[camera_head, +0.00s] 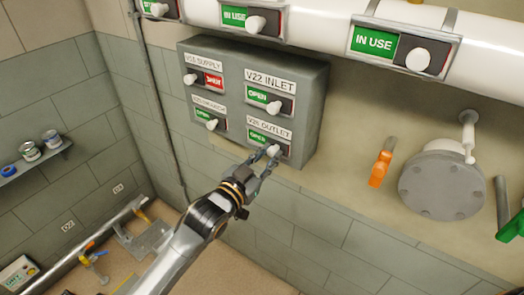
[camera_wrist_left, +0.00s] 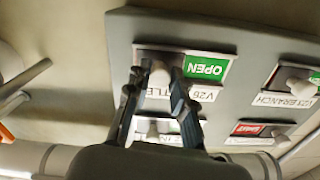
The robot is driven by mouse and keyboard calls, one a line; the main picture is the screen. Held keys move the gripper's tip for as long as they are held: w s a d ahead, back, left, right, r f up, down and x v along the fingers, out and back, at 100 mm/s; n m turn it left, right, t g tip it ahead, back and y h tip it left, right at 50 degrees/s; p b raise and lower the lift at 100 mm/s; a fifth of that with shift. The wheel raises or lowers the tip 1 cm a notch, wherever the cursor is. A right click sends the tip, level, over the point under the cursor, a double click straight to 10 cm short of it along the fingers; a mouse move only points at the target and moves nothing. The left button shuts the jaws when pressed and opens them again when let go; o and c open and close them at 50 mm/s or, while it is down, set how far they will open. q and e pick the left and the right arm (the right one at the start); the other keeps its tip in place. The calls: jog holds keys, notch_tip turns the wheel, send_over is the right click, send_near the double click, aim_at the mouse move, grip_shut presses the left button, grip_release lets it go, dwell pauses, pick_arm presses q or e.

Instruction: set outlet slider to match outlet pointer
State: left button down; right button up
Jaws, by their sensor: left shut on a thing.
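The outlet slider (camera_head: 257,137) is at the lower right of a grey wall panel (camera_head: 312,90). It shows a green OPEN field with its white knob (camera_head: 274,150) at the right. My left gripper (camera_head: 268,159) reaches up from below and is shut on that knob. In the left wrist view, upside down, the knob (camera_wrist_left: 159,75) sits between the fingers (camera_wrist_left: 157,92), beside the green OPEN field. The fingers partly cover the outlet label. I cannot make out which item is the outlet pointer. My right gripper is not in view.
The inlet slider (camera_head: 262,97) just above shows OPEN. The supply slider (camera_head: 212,80) shows red, and another slider (camera_head: 204,114) below it shows OPEN. White pipe (camera_head: 310,25) with IN USE sliders runs above. An orange handle (camera_head: 380,168) and round flange (camera_head: 440,186) are at right.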

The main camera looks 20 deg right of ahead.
pick_arm(q)
jog(key=c, duration=1.5)
grip_release()
jog(key=shift+s+d+f, duration=0.1)
jog(key=o, duration=0.4)
jog(key=shift+s+d, duration=0.1)
jog(key=shift+s+a, duration=0.15)
jog(key=shift+a, duration=0.25)
jog(key=v, duration=1.1)
jog(key=shift+s, duration=0.2)
